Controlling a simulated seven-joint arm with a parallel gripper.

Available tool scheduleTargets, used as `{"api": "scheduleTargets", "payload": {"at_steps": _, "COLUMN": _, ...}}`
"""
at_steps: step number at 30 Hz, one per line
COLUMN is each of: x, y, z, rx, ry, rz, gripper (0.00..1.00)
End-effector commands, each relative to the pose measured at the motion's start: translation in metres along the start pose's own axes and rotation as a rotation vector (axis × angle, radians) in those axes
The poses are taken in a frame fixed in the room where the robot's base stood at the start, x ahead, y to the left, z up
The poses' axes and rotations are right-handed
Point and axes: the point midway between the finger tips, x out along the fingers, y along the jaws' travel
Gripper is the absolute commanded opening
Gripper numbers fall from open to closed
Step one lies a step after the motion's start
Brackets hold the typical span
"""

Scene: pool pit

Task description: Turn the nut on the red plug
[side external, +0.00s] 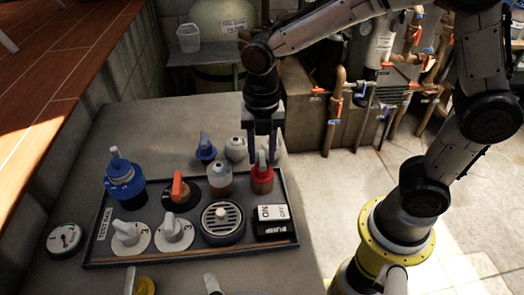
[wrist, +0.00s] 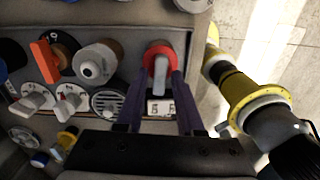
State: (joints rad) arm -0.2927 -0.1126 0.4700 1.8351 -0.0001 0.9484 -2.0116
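The red plug (side external: 262,174) stands at the right back of the test panel tray, with a red ring-shaped nut and an upright grey handle on top. In the wrist view the red nut (wrist: 159,50) shows at top centre, with its grey handle (wrist: 160,78) pointing towards the camera. My gripper (side external: 263,158) points down over the plug. In the wrist view my gripper's (wrist: 162,77) two purple fingers lie on either side of the handle, with narrow gaps visible. The fingers look open. Whether the tips touch the nut is hard to tell.
A blue valve (side external: 123,182) stands at the left. Pipes (side external: 335,125) rise behind at the right.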

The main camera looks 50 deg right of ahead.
Motion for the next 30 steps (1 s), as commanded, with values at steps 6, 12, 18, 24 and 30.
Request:
{"api": "scheduleTargets", "payload": {"at_steps": 6, "x": 0.0, "y": 0.0, "z": 0.0, "rx": 0.0, "ry": 0.0, "rz": 0.0, "gripper": 0.5}}
{"api": "scheduleTargets", "payload": {"at_steps": 12, "x": -0.003, "y": 0.0, "z": 0.0, "rx": 0.001, "ry": 0.0, "rz": 0.001, "gripper": 0.5}}
{"api": "scheduleTargets", "payload": {"at_steps": 18, "x": -0.029, "y": 0.001, "z": 0.0, "rx": 0.001, "ry": -0.002, "rz": 0.004, "gripper": 0.5}}
{"api": "scheduleTargets", "payload": {"at_steps": 24, "x": -0.073, "y": 0.001, "z": 0.001, "rx": 0.001, "ry": -0.003, "rz": 0.005, "gripper": 0.5}}
{"api": "scheduleTargets", "payload": {"at_steps": 30, "x": -0.112, "y": 0.001, "z": 0.0, "rx": 0.0, "ry": -0.002, "rz": 0.003, "gripper": 0.5}}
